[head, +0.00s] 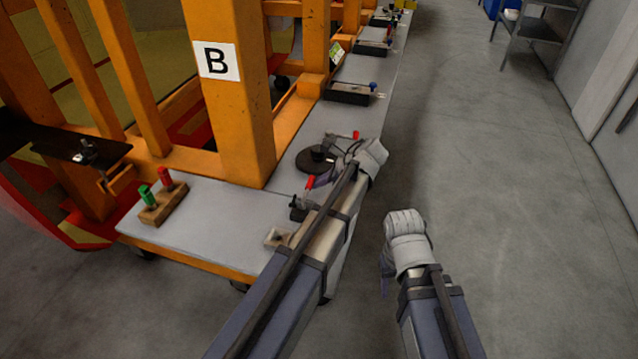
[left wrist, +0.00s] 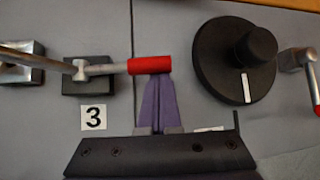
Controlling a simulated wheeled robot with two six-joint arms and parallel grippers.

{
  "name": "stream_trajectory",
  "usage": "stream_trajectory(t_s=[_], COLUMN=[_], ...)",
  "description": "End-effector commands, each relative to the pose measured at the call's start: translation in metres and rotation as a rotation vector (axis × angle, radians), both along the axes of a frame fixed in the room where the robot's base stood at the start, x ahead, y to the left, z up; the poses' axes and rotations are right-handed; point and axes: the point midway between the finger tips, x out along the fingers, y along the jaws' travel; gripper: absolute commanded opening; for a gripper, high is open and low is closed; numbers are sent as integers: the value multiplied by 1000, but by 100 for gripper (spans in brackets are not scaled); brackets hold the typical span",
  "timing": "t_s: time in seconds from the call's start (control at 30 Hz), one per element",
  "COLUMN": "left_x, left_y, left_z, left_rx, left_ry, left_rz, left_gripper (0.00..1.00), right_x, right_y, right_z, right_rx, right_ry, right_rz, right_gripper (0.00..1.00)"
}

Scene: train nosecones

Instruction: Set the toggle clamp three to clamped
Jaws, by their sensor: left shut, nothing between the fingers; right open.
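Toggle clamp three has a black base (left wrist: 88,75) beside a white "3" label (left wrist: 93,117) in the left wrist view. Its red handle grip (left wrist: 150,65) extends right from the metal pivot. My left gripper (left wrist: 156,85) is shut and empty. Its purple fingertips lie at the red grip, which covers their ends; I cannot tell whether they touch. In the head view the red grip (head: 310,182) stands tilted up beside my left gripper (head: 322,180), and my arm hides part of the clamp. My right gripper (head: 387,268) is open, over the floor right of the table.
A black dial (left wrist: 235,60) sits close right of the handle, with another red-handled lever (left wrist: 313,80) beyond. An orange post (head: 235,110) marked B rises behind.

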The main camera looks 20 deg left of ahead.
Motion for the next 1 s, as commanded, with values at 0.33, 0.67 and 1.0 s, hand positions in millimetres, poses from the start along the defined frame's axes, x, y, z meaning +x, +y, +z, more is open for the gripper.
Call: stream_trajectory(t_s=[0.33,0.67,1.0], left_x=[-15,-29,-32], left_y=[2,2,2], left_z=[28,48,66], left_rx=[-9,-20,-26], left_ry=[-316,-621,-726], left_rz=[0,-1,0], left_gripper=[0,0,0], right_x=[0,0,0], right_y=[0,0,0], right_z=[10,-2,3], right_rx=[0,0,0], right_ry=[0,0,0], right_rz=[0,0,0], right_gripper=[50,50,50])
